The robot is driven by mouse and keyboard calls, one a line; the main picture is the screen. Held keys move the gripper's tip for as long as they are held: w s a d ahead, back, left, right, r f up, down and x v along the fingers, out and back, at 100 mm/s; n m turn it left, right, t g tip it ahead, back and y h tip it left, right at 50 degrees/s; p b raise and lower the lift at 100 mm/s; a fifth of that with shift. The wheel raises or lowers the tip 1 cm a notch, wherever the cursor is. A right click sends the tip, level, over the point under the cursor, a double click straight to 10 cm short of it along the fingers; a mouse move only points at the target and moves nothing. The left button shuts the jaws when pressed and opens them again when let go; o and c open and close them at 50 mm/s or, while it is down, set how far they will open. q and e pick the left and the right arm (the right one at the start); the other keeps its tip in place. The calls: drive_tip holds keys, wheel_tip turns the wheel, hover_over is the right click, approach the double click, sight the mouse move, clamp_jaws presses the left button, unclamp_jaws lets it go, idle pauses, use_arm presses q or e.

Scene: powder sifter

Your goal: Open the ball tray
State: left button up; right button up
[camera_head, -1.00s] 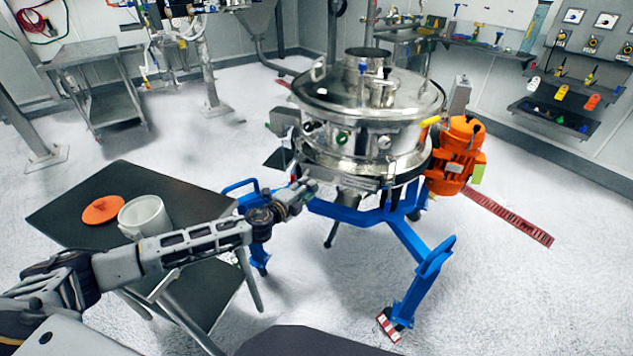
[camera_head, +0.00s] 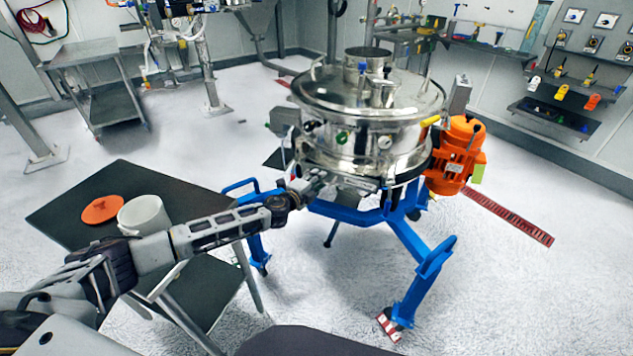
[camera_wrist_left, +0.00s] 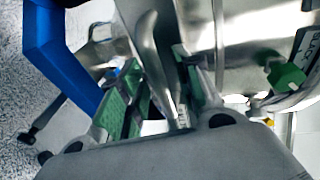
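The steel powder sifter (camera_head: 362,110) stands on a blue wheeled frame. The ball tray (camera_head: 355,186) seems to be the low metal part at the front underside of the sifter, partly hidden by my gripper. My left gripper (camera_head: 316,182) reaches in from the left, close to that front side. In the left wrist view, the fingers with green pads (camera_wrist_left: 158,92) stand apart on either side of a curved metal handle (camera_wrist_left: 152,50). A gap shows beside the left pad; contact at the right pad cannot be told. My right gripper is not in view.
A dark table (camera_head: 80,196) on the left holds a white container (camera_head: 144,214) and an orange disc (camera_head: 102,209). An orange motor (camera_head: 458,155) is on the sifter's right side. Blue frame legs (camera_head: 415,280) stand below.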

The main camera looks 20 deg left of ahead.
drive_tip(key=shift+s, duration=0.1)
use_arm(q)
drive_tip(key=c, duration=0.7)
clamp_jaws()
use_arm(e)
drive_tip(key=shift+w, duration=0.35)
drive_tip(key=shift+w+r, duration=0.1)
use_arm(q)
drive_tip(key=shift+s+f, duration=0.1)
